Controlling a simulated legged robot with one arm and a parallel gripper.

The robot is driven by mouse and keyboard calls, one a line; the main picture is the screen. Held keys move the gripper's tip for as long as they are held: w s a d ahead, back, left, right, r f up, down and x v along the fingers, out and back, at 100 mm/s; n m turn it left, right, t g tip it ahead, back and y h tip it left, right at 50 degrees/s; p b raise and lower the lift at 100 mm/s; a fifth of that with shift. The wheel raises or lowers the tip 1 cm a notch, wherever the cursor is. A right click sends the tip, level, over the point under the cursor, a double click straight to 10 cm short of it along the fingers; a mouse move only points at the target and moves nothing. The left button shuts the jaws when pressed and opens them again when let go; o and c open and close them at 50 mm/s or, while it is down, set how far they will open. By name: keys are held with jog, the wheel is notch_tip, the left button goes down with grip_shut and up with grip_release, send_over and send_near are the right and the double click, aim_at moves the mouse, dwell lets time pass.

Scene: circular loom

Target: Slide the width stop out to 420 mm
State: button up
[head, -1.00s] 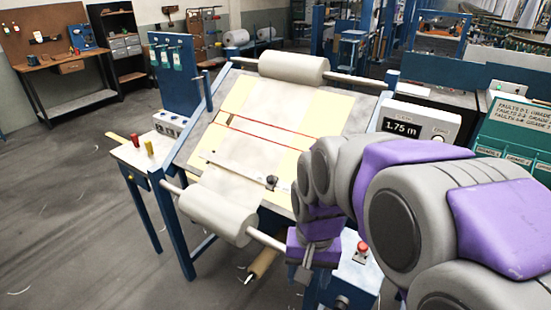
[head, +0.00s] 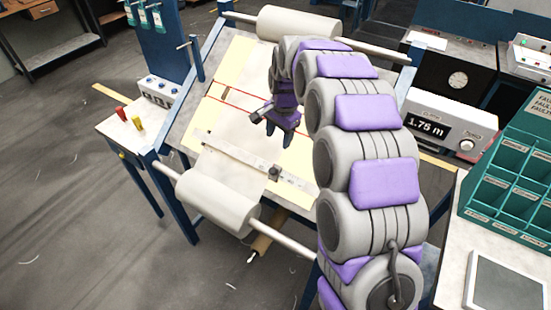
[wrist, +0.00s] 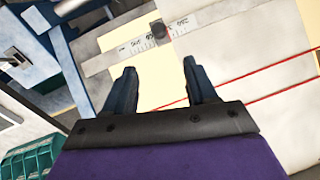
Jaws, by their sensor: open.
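The width stop (head: 274,173) is a small dark block with a knob on a pale graduated ruler (head: 235,157) lying across the slanted inspection board. In the wrist view the stop (wrist: 158,30) sits on the ruler (wrist: 110,58), ahead of my fingers and near the top edge. The scale figures are too small to read surely. My gripper (head: 272,131) is above the board, up-board of the stop and apart from it. In the wrist view my gripper (wrist: 160,82) has its two dark fingers spread with nothing between them.
A fabric roller (head: 218,197) lies along the board's lower edge and another roller (head: 298,23) along its top. A red line (head: 215,98) crosses the cloth. A display (head: 432,125) reading 1.75 m and green pigeonholes (head: 515,180) stand at the right.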

aim_at(273, 168)
jog(key=f, duration=0.5)
jog(key=w+a+f, duration=0.1)
jog(key=f, duration=0.5)
jog(key=f+b, duration=0.1)
jog(key=f, duration=0.5)
jog(key=shift+w+a+f, duration=0.1)
jog(key=shift+w+a, duration=0.1)
jog(key=shift+a, duration=0.15)
grip_shut()
dwell(0.6)
